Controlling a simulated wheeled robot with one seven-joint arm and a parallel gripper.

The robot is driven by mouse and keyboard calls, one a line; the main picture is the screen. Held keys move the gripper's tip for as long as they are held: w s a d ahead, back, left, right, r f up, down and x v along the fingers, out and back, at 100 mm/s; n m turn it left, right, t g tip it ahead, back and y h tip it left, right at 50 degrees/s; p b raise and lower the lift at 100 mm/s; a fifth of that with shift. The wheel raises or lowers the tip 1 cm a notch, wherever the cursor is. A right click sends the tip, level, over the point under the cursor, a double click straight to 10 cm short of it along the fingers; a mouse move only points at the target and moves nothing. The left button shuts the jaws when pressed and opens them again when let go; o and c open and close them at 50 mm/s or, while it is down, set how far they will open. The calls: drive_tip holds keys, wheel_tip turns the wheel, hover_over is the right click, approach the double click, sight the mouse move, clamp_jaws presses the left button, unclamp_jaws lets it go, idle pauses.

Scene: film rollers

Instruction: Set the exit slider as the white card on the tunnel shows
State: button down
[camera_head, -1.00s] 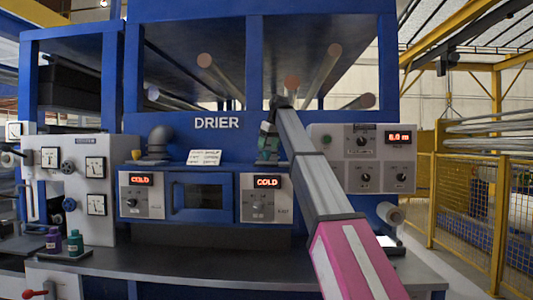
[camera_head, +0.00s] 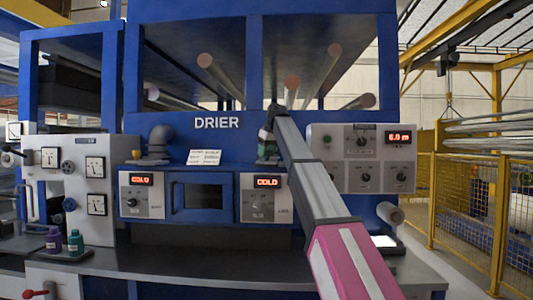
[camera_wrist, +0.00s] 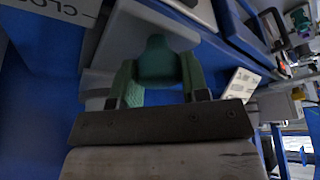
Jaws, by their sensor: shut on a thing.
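My gripper (camera_wrist: 158,90) is shut on a dark green rounded knob (camera_wrist: 155,60), which stands against a pale grey part in the wrist view. I take the knob for the exit slider's, but its scale and setting do not show. In the head view my gripper (camera_head: 267,148) is at the drier front, above the right COLD panel (camera_head: 265,198), and hides the knob. The white card (camera_head: 204,157) leans on the tunnel left of my gripper; its writing is too small to read. The card also shows in the wrist view (camera_wrist: 241,88).
A dark window (camera_head: 203,196) lies between the left COLD panel (camera_head: 142,195) and the right one. A grey control box (camera_head: 362,157) reading about 6.0 m stands right of my arm. A grey duct (camera_head: 159,140) stands left of the card. A label partly reading "CLO" (camera_wrist: 60,12) shows in the wrist view.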

drive_tip(key=s, duration=0.8)
drive_tip(key=shift+a, duration=0.15)
drive_tip(key=shift+s, duration=0.15)
drive_tip(key=c, duration=0.7)
unclamp_jaws()
drive_tip(key=shift+o, duration=0.2)
drive_tip(key=v, duration=1)
drive_tip(key=shift+r, duration=0.35)
drive_tip(key=shift+s, duration=0.15)
